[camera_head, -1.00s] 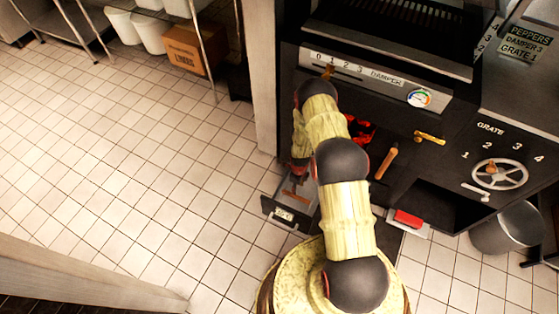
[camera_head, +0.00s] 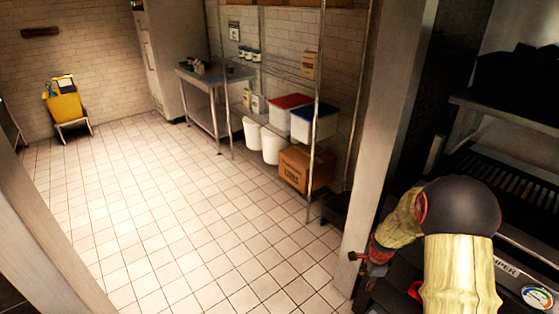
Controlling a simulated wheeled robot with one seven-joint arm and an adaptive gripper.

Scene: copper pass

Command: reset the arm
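My arm (camera_head: 458,270) shows at the lower right, with a pale ribbed link and a large dark round joint. From that joint it bends left and down to a red and dark wrist. My gripper (camera_head: 366,284) is at the end, low beside the light post, small and dark. Its fingers are too small and shadowed to tell open from shut, and I see nothing clearly held.
The dark grill unit (camera_head: 510,185) with a round gauge (camera_head: 537,297) stands close at right. A light post (camera_head: 378,150) is close to my wrist. Shelving with tubs and a cardboard box (camera_head: 306,168) stands behind. A yellow mop bucket (camera_head: 66,104) is far left. The tiled floor (camera_head: 180,210) is clear.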

